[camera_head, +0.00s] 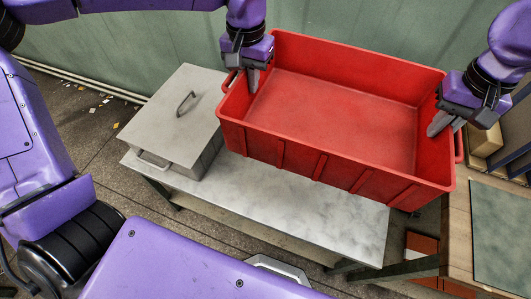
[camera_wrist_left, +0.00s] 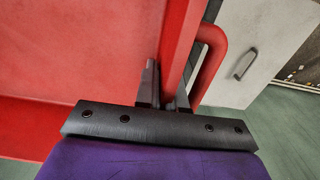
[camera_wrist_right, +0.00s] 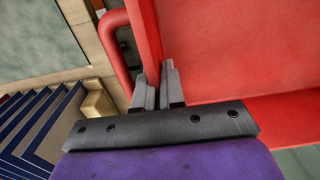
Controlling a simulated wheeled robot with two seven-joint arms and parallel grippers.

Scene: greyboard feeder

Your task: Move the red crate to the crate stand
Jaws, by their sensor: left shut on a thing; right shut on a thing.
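The red crate (camera_head: 335,110) is an open, empty box with a handle on each short end. In the head view it is over the marble-topped table (camera_head: 330,205), slightly tilted in the picture; I cannot tell whether it touches the top. My left gripper (camera_head: 252,78) is shut on the crate's left end wall, also seen in the left wrist view (camera_wrist_left: 165,95), beside the handle (camera_wrist_left: 208,60). My right gripper (camera_head: 440,122) is shut on the right end wall, also seen in the right wrist view (camera_wrist_right: 158,90), beside the other handle (camera_wrist_right: 115,45). Which surface is the crate stand is unclear.
A grey metal box (camera_head: 175,115) with a lidded top and handles stands on the table left of the crate. A wooden bench (camera_head: 458,225) with a grey-green board (camera_head: 500,235) is at the right. Dark blue sheets (camera_wrist_right: 40,130) show in the right wrist view. Scraps lie on the floor at left.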

